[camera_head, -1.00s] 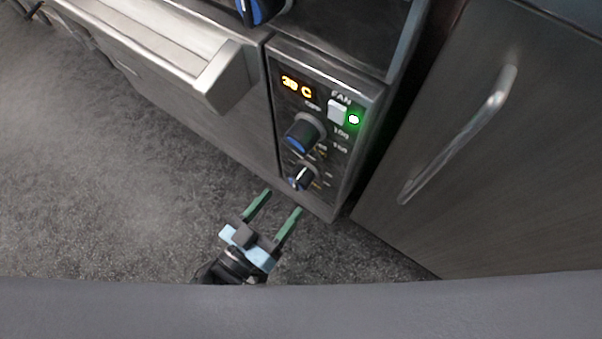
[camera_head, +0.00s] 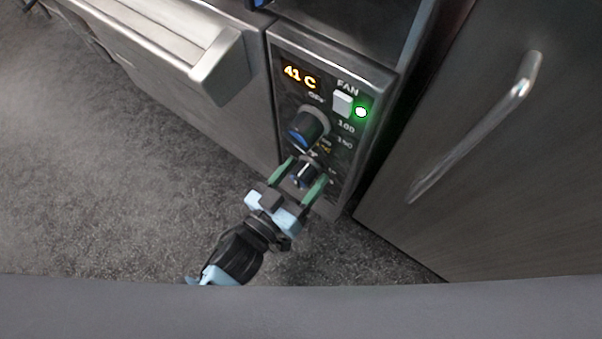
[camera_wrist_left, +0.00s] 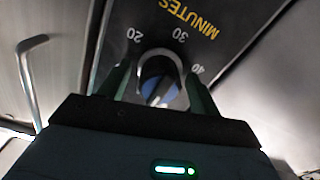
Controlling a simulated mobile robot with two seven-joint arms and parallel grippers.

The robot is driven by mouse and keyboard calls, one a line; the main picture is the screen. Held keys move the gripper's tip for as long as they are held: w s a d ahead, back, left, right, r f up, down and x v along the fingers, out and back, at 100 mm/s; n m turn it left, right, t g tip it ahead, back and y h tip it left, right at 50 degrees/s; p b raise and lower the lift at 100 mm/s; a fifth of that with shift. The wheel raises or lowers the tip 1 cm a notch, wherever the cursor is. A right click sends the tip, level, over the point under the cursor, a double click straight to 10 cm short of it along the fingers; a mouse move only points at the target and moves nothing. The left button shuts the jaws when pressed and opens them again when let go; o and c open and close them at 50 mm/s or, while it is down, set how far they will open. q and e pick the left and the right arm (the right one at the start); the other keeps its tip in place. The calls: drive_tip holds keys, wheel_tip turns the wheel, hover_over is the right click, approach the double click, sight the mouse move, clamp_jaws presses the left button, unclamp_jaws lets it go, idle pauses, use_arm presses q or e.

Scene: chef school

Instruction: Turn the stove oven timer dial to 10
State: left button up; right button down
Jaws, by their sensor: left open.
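The timer dial (camera_head: 304,174), a small dark knob with a blue face, is the lowest knob on the oven's control panel (camera_head: 343,173). In the left wrist view the dial (camera_wrist_left: 159,82) sits under the word MINUTES, with 20, 30 and 40 printed around it. My left gripper (camera_head: 302,171) is open, its green fingers one on each side of the dial. Whether the fingers touch it I cannot tell. My right gripper is not in view.
A larger temperature knob (camera_head: 309,126) sits just above the timer dial. Above it are a white fan switch (camera_head: 342,103), a green light (camera_head: 361,112) and a display (camera_head: 300,77) reading 41 C. The oven handle (camera_head: 219,62) juts out at left; a cabinet door (camera_head: 470,190) stands at right.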

use_arm(q)
drive_tip(key=c, duration=0.9)
drive_tip(key=shift+c, duration=0.3)
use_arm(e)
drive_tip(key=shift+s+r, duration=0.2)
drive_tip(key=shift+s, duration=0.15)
use_arm(q)
drive_tip(key=m+p, duration=0.2)
drive_tip(key=m, duration=0.1)
drive_tip(key=shift+r+m, duration=0.15)
drive_tip(key=shift+m, duration=0.25)
drive_tip(key=m+p, duration=0.1)
drive_tip(key=m, duration=0.3)
drive_tip(key=shift+p, duration=0.4)
drive_tip(key=m, duration=0.3)
drive_tip(key=shift+m, duration=0.5)
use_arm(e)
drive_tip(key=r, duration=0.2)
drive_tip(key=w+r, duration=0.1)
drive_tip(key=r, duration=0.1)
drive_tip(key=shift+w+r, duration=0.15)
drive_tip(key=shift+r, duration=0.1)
use_arm(q)
drive_tip(key=shift+p, duration=0.3)
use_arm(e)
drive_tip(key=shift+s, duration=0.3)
